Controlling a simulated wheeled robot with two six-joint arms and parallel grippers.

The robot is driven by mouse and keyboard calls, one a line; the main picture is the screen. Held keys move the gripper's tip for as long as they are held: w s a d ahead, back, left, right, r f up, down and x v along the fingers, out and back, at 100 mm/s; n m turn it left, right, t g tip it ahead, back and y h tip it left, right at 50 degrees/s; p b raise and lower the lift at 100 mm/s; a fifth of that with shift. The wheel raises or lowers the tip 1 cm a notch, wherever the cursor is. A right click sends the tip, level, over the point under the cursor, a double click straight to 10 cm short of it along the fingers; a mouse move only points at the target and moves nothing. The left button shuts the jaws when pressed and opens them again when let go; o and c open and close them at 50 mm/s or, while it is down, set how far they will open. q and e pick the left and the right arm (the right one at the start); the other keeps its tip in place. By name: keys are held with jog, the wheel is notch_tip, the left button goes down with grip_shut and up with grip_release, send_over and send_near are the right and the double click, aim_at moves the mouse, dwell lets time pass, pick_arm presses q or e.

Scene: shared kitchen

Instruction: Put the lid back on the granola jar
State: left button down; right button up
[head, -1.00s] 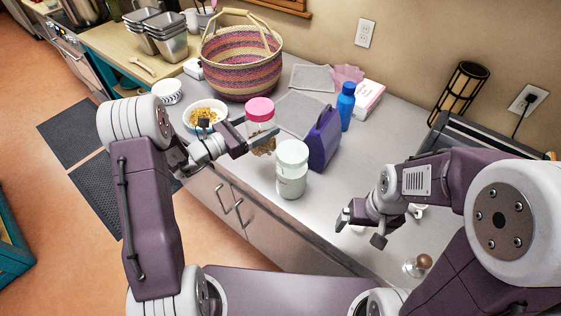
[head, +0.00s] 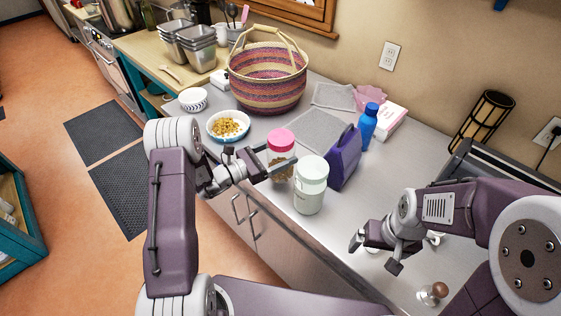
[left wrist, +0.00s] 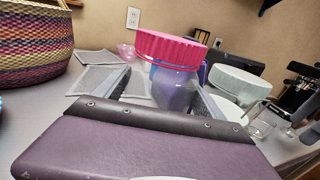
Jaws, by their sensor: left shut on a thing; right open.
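The granola jar (head: 281,172) is clear with brown contents, upright on the grey counter. Its pink lid (head: 281,140) sits on top of it; I cannot tell how tightly it is seated. In the left wrist view the lid (left wrist: 170,48) tops the jar (left wrist: 172,88) between my fingers. My left gripper (head: 272,168) is shut on the granola jar below the lid, reaching in from the left. My right gripper (head: 375,256) is open and empty over the counter, to the right of the jars.
A pale-lidded jar (head: 309,190) stands just right of the granola jar. A purple bag (head: 344,158) and blue bottle (head: 369,127) stand behind. A bowl of yellow food (head: 229,126) and woven basket (head: 262,75) are at left. A wooden-topped item (head: 438,290) is at front right.

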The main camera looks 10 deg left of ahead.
pick_arm(q)
jog(key=shift+d+f, duration=0.1)
jog(key=shift+f, duration=0.05)
notch_tip(320, 180, down, 4)
jog(key=shift+r, duration=0.1)
pick_arm(e)
jog(key=shift+r, duration=0.1)
pick_arm(q)
jog(key=shift+f, duration=0.25)
grip_release()
jog(key=shift+r, duration=0.2)
jog(key=shift+s+a, duration=0.1)
jog(key=shift+a, duration=0.15)
jog(key=b+v, duration=0.2)
jog(key=v, duration=0.9)
jog(key=shift+s, duration=0.3)
pick_arm(e)
notch_tip(320, 180, down, 3)
jog(key=shift+r, duration=0.15)
